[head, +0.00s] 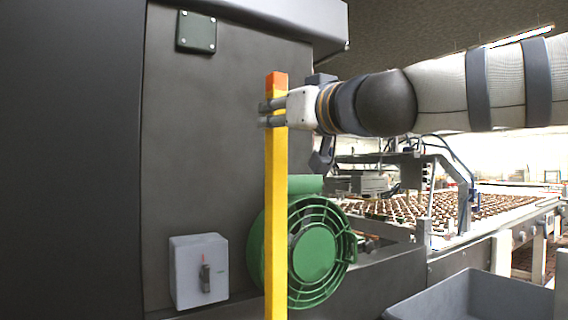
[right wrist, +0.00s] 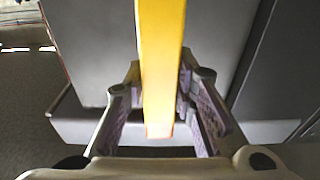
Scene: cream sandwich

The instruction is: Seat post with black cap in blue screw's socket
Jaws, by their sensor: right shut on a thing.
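A long yellow square post (head: 276,215) stands about upright in the head view. Its upper end is orange (head: 277,79), and I see no black cap on it. Its lower end runs out of the bottom of the picture. My right gripper (head: 272,113) comes in from the right and is shut on the post just below the orange end. In the right wrist view the post (right wrist: 161,50) passes between the two fingers (right wrist: 160,85). No socket and no blue screw show in either view. My left gripper is not in view.
Behind the post stand a dark grey machine cabinet (head: 210,140), a green round fan (head: 313,252) and a light grey switch box (head: 199,271). A grey bin (head: 475,297) is at the lower right. A conveyor with several dark pieces (head: 440,210) runs behind it.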

